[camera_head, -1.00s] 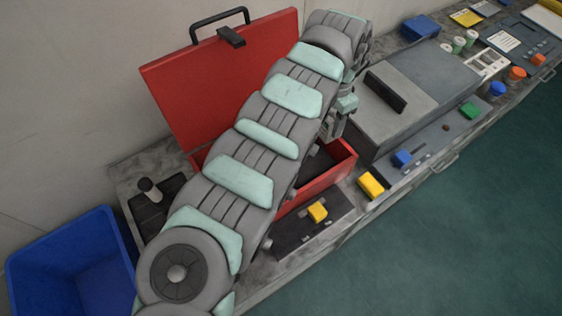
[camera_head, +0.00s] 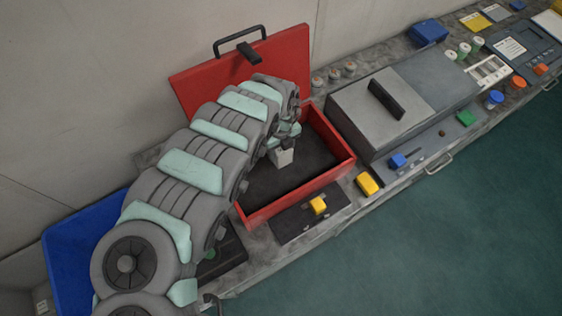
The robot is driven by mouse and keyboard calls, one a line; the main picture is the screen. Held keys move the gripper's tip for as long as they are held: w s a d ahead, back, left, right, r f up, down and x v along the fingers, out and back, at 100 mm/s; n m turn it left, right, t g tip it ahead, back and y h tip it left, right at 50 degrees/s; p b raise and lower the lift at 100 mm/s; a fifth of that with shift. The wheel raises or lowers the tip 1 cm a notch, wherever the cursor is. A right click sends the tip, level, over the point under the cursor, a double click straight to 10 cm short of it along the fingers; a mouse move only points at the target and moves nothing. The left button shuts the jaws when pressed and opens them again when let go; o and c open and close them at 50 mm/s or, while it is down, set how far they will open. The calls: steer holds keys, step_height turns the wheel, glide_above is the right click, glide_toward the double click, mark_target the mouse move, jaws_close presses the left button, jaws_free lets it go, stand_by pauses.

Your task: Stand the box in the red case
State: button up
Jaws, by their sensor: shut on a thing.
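The red case (camera_head: 342,163) stands open on the counter, its red lid (camera_head: 195,88) raised behind it and its dark floor mostly bare. My arm reaches across from the lower left. My gripper (camera_head: 284,143) is over the case, near its back part, and points down. It is shut on a small whitish box (camera_head: 283,158). The box looks roughly upright; I cannot tell whether its bottom touches the case floor. My gripper and arm hide part of the back left of the case.
A grey cabinet with a black handle (camera_head: 387,98) stands close to the right of the case. A blue bin (camera_head: 72,250) is at the lower left.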

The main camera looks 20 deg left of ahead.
mark_target(281, 161)
step_height(281, 161, down, 7)
steer(key=shift+d+r, duration=0.1)
steer(key=shift+d, duration=0.05)
steer(key=shift+f, duration=0.2)
steer(key=shift+f, duration=0.15)
steer(key=o, duration=1.5)
